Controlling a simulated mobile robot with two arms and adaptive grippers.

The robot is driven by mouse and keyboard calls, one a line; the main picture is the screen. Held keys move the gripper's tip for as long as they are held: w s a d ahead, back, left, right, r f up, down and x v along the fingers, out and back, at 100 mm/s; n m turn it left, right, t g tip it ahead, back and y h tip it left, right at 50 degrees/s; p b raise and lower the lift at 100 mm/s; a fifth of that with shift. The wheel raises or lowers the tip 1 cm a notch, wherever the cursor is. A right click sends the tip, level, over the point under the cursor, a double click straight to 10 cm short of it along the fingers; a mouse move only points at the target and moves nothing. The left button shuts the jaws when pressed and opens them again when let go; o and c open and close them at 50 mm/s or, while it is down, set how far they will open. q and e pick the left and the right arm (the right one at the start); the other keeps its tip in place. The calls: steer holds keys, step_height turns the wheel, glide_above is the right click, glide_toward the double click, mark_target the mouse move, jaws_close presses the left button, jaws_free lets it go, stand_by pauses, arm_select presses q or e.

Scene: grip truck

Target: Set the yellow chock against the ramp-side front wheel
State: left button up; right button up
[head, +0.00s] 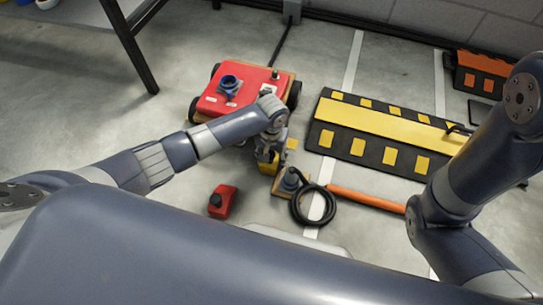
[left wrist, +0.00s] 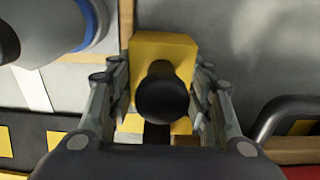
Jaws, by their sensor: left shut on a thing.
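The yellow chock (head: 267,167) is held off to the lower right of the red truck (head: 238,92) in the head view. In the left wrist view the yellow chock (left wrist: 165,47) has a round black knob (left wrist: 162,92) standing on it. My left gripper (head: 270,148) is shut on this knob, with one finger on each side of it. A black wheel (head: 294,96) shows at the truck's right side, toward the ramp. Another wheel (head: 193,110) shows at its left. The wheel nearest my gripper is hidden by the arm.
A black and yellow ramp (head: 380,125) lies right of the truck. A grey device with a coiled black hose (head: 315,215) stands just right of the chock, beside an orange bar (head: 367,200). A red object (head: 222,201) lies in front.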

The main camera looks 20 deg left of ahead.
arm_select(q)
steer(key=shift+f+p, duration=0.1)
steer(key=shift+p, duration=0.2)
steer(key=o, duration=1.5)
step_height(320, 180, up, 12)
steer(key=shift+d, duration=0.1)
